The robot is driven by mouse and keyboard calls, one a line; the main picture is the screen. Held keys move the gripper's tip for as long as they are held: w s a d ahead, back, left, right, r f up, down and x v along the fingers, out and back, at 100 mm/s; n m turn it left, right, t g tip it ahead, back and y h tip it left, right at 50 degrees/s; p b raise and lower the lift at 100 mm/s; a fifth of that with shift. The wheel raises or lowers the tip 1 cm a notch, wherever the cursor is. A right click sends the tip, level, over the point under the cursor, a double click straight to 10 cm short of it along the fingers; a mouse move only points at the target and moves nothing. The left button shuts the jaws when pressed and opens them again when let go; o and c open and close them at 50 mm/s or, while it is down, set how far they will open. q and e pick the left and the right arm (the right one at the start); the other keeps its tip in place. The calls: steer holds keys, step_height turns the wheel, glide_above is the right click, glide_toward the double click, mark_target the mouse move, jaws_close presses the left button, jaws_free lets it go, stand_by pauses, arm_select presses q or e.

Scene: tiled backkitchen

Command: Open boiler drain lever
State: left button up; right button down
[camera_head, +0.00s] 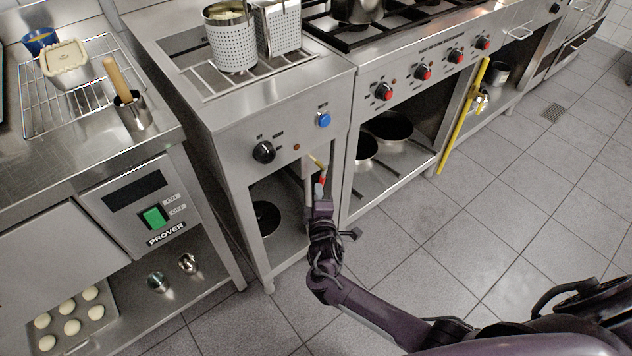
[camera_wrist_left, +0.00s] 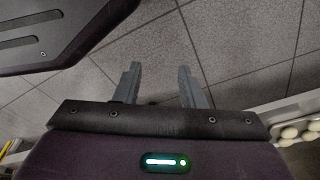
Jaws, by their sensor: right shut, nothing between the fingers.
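The boiler (camera_head: 225,125) is the steel unit with a black knob and a blue knob on its front. A small drain lever with a red end (camera_head: 323,177) and a brass-coloured part (camera_head: 317,162) shows below the front panel, at its right side. My right gripper (camera_head: 319,187) is right at the lever's red end, shut with nothing held. Its fingers partly overlap the lever, and I cannot tell whether they touch it. My left gripper (camera_wrist_left: 158,68) shows only in the left wrist view, open and empty above the floor tiles.
A stove with red knobs (camera_head: 424,73) stands right of the boiler, with pots on its lower shelf. A yellow pole (camera_head: 463,115) leans against it. A prover counter (camera_head: 150,215) stands left. The tiled floor (camera_head: 520,195) in front is clear.

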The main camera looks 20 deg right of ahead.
arm_select(q)
steer(key=w+d+r+b, duration=0.1)
steer(key=w+r, duration=0.2)
steer(key=r, duration=0.1)
steer(key=shift+w+d+r+b, duration=0.3)
steer(key=shift+d+b, duration=0.05)
steer(key=shift+b, duration=0.05)
arm_select(e)
steer(key=shift+w+d+f+n+t, duration=0.2)
steer(key=shift+d+f+n+t, duration=0.2)
steer(key=shift+n+t, duration=0.45)
